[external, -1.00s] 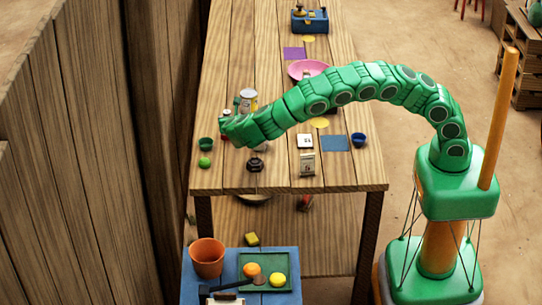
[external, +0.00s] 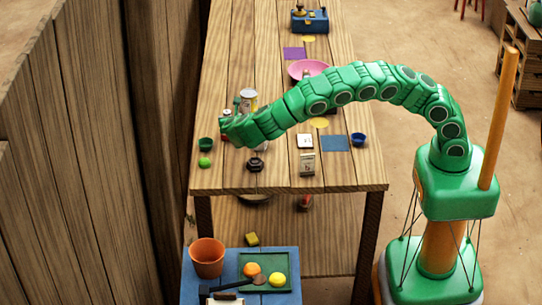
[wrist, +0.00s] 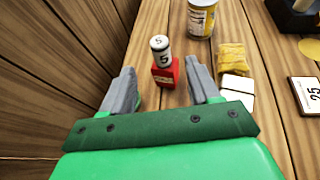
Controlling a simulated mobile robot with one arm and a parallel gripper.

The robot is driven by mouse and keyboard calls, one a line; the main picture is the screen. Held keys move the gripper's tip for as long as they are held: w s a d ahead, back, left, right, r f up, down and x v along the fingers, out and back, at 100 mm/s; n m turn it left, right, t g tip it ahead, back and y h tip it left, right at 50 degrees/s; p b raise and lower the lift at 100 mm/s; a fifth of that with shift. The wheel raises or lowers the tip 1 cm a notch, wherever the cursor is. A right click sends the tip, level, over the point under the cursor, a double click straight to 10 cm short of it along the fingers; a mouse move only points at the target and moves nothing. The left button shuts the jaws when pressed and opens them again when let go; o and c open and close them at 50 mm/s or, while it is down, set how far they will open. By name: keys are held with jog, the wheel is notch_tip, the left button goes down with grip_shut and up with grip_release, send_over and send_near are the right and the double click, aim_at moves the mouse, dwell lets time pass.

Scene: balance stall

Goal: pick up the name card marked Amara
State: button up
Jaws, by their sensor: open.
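No card with a readable name Amara shows in either view. In the wrist view, my gripper (wrist: 160,67) is open, its two grey fingers apart. Beyond and between the fingertips stands a red block (wrist: 166,75) with a white and black cylinder (wrist: 160,47) marked 5 on top. Nothing is held. In the external view, my gripper (external: 222,126) is over the left side of the wooden table. Two pale cards or plaques, one flat (external: 305,141) and one nearer the front (external: 307,164), lie to its right; their writing is too small to read.
A can (wrist: 201,18), a yellow packet (wrist: 231,57) and a white piece (wrist: 238,88) lie right of the fingers; a plaque marked 25 (wrist: 308,95) is farther right. A green cup (external: 206,144), green ball (external: 204,162) and black weight (external: 256,164) are near the gripper.

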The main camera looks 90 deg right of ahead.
jog(key=c, duration=0.4)
